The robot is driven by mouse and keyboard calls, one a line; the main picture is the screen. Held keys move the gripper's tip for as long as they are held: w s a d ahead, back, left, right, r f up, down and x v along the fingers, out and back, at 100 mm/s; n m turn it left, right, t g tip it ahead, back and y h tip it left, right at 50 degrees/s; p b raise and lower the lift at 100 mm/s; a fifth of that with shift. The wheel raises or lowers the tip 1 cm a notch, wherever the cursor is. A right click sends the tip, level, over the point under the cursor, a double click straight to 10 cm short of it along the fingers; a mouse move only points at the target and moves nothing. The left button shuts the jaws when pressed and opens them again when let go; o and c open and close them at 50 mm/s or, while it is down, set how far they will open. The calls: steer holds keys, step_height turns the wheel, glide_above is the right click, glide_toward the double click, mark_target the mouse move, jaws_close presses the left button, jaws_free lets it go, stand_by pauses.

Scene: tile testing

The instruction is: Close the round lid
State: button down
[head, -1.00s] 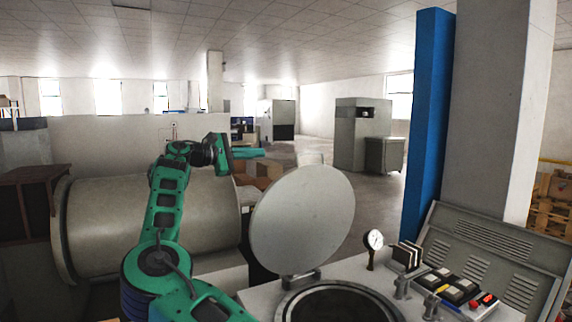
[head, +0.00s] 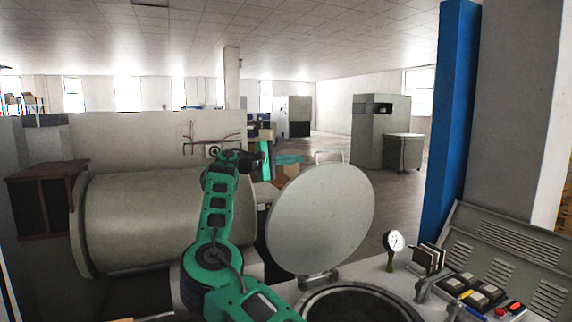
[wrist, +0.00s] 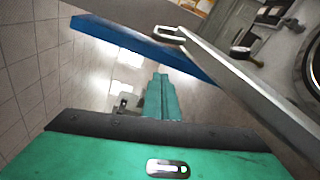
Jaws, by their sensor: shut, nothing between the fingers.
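The round lid (head: 322,222) is a flat pale-grey disc in the head view. It stands open, nearly upright, on its hinge (head: 318,281) at the back of the round opening (head: 358,306). My gripper (head: 290,159) is beyond the lid's upper left edge, apart from it in the picture; the depth gap is unclear. In the wrist view its teal fingers (wrist: 162,98) are together and empty. A long grey slab there, likely the lid seen edge-on (wrist: 245,90), runs diagonally right of the fingers. The opening's rim (wrist: 313,65) shows at the right edge.
A pressure gauge (head: 393,241), pipe fittings and a button panel (head: 480,295) stand right of the opening. A large grey cylinder (head: 150,220) lies at the left. A blue post (head: 452,120) rises at the right. Open floor shows behind the lid.

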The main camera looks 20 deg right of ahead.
steer(key=shift+s+d+r, duration=0.25)
steer(key=shift+s+d, duration=0.5)
steer(key=shift+s, duration=0.1)
steer(key=shift+s+d+r, duration=0.2)
steer(key=shift+s+d, duration=0.5)
steer(key=shift+s, duration=0.1)
